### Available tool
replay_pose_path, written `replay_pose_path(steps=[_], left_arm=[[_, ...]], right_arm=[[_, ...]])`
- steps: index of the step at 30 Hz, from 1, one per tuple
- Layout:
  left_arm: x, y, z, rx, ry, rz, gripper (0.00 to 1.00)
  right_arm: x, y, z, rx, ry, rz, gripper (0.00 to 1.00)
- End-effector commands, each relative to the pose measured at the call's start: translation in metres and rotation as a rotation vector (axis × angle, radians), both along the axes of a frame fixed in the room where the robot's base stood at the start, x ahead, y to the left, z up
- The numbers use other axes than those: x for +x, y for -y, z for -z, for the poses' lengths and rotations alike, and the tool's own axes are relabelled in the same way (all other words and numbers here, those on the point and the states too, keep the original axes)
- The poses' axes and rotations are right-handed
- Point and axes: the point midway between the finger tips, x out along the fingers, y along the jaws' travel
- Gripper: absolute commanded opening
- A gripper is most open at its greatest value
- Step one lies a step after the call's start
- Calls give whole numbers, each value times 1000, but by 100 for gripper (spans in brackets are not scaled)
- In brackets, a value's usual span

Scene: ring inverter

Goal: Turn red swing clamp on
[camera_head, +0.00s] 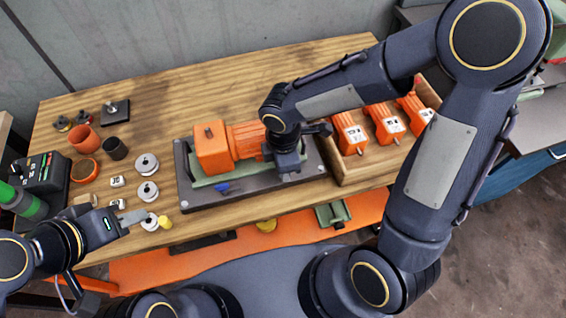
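An orange motor (212,150) lies in a dark fixture (200,194) with a greenish bed at the middle of the bench. A blue handle (222,187) shows at the fixture's front edge. I cannot make out a red swing clamp; the right end of the fixture is largely covered by my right arm. My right gripper (287,172) is over that right end, pointing down, its fingertips hidden. My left gripper (132,217) is at the bench's front left, apart from the fixture, beside some metal discs. I cannot tell the opening of either gripper.
A wooden crate (366,178) with several orange motors stands right of the fixture. Silver discs (147,164), orange cups (84,139) and a dark cup (115,148) stand at left, near a black device with a green cylinder (22,202). The back middle of the wooden bench (200,92) is clear.

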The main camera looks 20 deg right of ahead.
Motion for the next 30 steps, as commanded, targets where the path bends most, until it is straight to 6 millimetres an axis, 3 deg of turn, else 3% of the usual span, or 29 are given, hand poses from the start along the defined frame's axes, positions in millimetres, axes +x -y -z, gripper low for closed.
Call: replay_pose_path(steps=[19,20,24,30], left_arm=[[0,0,-2,0,0,0,32],[0,0,-2,0,0,0,32],[0,0,-2,0,0,0,32],[0,0,-2,0,0,0,32]], right_arm=[[1,0,-1,0,2,-47,8],[1,0,-1,0,2,-47,35],[1,0,0,0,2,-46,53],[0,0,0,0,1,-46,53]])
